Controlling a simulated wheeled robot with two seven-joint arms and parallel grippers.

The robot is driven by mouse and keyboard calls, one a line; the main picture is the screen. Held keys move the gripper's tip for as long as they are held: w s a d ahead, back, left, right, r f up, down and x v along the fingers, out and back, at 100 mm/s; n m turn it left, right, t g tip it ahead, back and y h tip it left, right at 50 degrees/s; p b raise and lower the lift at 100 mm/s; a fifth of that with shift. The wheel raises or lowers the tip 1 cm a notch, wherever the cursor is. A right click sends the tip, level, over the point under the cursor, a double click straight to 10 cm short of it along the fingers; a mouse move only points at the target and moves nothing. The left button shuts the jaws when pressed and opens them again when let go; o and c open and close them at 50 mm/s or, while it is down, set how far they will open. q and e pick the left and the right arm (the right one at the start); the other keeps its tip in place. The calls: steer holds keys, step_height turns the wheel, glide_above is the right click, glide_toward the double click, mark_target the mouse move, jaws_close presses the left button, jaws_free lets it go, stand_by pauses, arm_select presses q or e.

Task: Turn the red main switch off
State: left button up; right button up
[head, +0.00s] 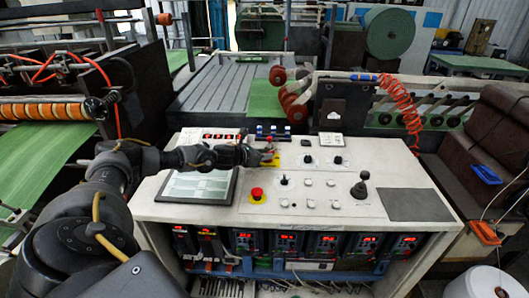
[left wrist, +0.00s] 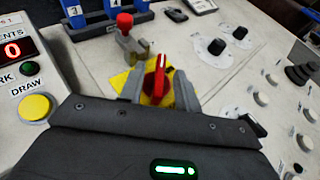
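The red main switch (left wrist: 158,77) is a red handle on a yellow plate (left wrist: 120,80). In the left wrist view the handle points roughly up the picture, leaning slightly right. My left gripper (left wrist: 158,90) has one grey finger on each side of the handle, with yellow showing between them, so it looks open around it; contact is hard to tell. In the head view my left gripper (head: 262,157) reaches over the console from the left and partly hides the switch and its yellow plate (head: 272,162). My right gripper is in neither view.
On the console (head: 330,210), a red mushroom button (head: 257,193) sits on yellow, nearer the front. A red-topped lever (left wrist: 125,22) stands just beyond the switch. Black knobs (left wrist: 216,46) and a joystick (head: 360,188) lie to the right. A screen panel (head: 200,185) lies under my left arm.

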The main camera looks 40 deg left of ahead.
arm_select(q)
steer(key=shift+w+f, duration=0.2)
steer(key=shift+w, duration=0.15)
jaws_close()
